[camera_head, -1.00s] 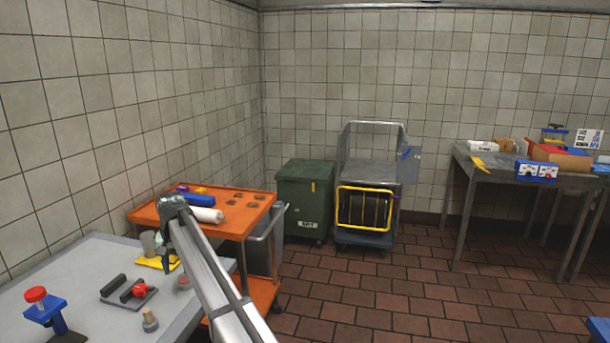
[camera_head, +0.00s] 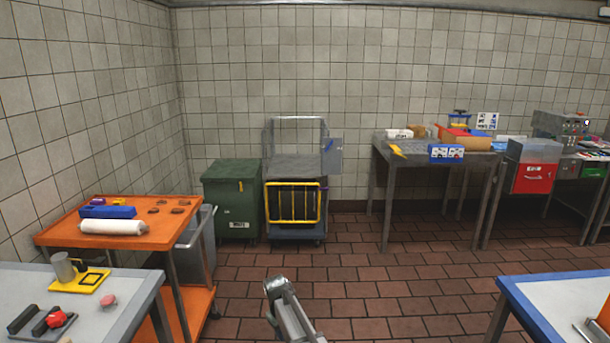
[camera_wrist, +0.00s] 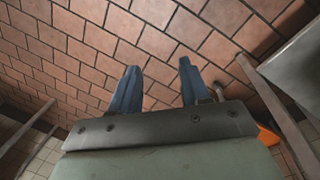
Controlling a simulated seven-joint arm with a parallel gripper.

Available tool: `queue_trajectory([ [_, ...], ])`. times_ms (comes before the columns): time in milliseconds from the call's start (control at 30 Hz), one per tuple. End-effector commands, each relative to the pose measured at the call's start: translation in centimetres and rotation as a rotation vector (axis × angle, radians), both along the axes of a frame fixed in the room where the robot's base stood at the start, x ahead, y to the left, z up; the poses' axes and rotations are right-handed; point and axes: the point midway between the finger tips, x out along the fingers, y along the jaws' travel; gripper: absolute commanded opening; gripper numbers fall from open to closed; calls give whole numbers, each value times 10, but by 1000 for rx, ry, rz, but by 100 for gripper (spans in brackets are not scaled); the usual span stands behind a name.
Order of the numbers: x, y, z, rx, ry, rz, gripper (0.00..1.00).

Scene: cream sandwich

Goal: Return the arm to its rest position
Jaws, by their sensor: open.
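My gripper (camera_wrist: 158,90) shows in the wrist view with its two blue-grey fingers apart and nothing between them. Only brick-red floor tiles (camera_wrist: 170,40) lie beyond the fingers. In the head view my arm (camera_head: 290,312) reaches up from the bottom edge, over the floor between the grey table at left and the blue-edged table at right. The fingers cannot be made out in the head view.
The grey table (camera_head: 130,290) holds a cup (camera_head: 63,267) and a yellow plate (camera_head: 80,281). An orange cart (camera_head: 130,240), green bin (camera_head: 231,200) and trolley (camera_head: 293,235) stand behind. A blue-edged table (camera_head: 515,300) is at right. The middle floor is clear.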

Motion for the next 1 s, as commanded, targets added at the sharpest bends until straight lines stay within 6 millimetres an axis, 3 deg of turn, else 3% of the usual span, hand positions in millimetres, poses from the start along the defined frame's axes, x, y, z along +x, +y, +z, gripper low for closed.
queue_trajectory([
  [33,-11,-33,-14,-16,9,3,46],
  [100,-21,-71,-31,-37,18,17,46],
  [267,-53,-155,-67,-83,46,57,46],
  [400,-96,-216,-101,-109,89,73,46],
  [500,-131,-235,-126,-104,126,46,46],
  [600,-166,-241,-150,-88,168,-11,46],
  [1000,-319,-243,-220,-38,344,-298,46],
])
